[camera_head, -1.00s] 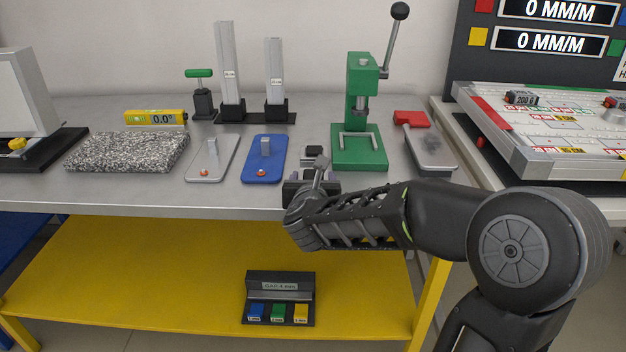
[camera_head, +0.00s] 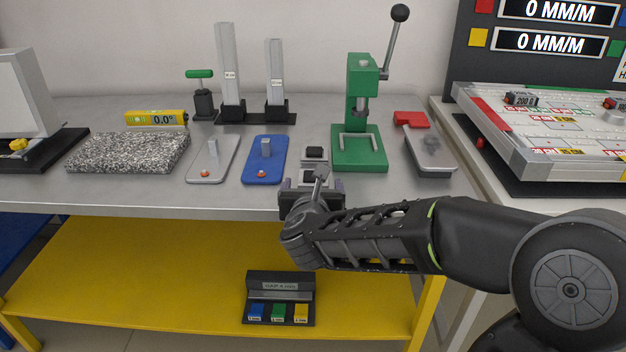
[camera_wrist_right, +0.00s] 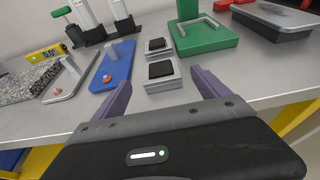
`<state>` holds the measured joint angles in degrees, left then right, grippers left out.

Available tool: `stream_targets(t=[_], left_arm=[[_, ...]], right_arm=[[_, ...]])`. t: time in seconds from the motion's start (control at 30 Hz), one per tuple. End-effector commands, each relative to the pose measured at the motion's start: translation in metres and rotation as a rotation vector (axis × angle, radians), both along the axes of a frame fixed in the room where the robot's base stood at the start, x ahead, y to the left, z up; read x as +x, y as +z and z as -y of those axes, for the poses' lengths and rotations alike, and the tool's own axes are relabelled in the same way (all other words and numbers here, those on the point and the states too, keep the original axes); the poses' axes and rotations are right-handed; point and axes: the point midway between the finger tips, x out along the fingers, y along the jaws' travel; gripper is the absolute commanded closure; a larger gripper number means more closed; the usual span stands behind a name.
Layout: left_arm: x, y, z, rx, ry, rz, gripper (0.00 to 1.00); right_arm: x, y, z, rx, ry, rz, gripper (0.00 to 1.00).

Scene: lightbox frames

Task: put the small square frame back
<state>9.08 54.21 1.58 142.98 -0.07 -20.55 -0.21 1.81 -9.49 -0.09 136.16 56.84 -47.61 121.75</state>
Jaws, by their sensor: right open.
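Two small square grey pieces, each with a black block in its middle, stand one behind the other on the bench. The far one (camera_head: 314,162) shows clearly; the near one (camera_wrist_right: 164,86) is partly hidden by my gripper in the head view. Which of them is the task's small square frame I cannot tell. My right gripper (camera_head: 313,186) is open and empty at the bench's front edge. In the right wrist view its purple fingers stand apart, left and right of the near piece, with nothing held between them. My left gripper is not in view.
The green press (camera_head: 375,158) stands close on the right. A blue plate (camera_head: 262,172) and a grey plate (camera_head: 206,172) lie left. A grey tray (camera_head: 432,160) is farther right. A yellow shelf (camera_head: 150,262) with a black box (camera_head: 280,280) is below the bench (camera_head: 150,190).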

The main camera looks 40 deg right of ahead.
Motion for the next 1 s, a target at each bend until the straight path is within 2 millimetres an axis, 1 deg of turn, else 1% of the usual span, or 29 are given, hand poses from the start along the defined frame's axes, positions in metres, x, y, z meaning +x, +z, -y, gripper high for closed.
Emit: stream_targets(t=[0.03, 0.2, 0.3, 0.4, 1.0], left_arm=[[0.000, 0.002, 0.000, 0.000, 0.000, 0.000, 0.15], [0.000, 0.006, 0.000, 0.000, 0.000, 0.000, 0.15], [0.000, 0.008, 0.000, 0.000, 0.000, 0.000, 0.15], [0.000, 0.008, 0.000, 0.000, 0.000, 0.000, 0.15], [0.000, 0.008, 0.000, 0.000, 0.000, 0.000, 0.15]], right_arm=[[-0.009, 0.005, -0.007, 0.000, 0.003, 0.004, 0.15], [-0.035, 0.015, -0.027, 0.000, 0.002, 0.003, 0.15], [-0.045, 0.019, -0.034, 0.001, 0.002, 0.002, 0.15], [-0.051, 0.020, -0.038, 0.000, 0.001, 0.001, 0.15], [-0.052, 0.020, -0.039, 0.000, 0.000, -0.001, 0.15]])
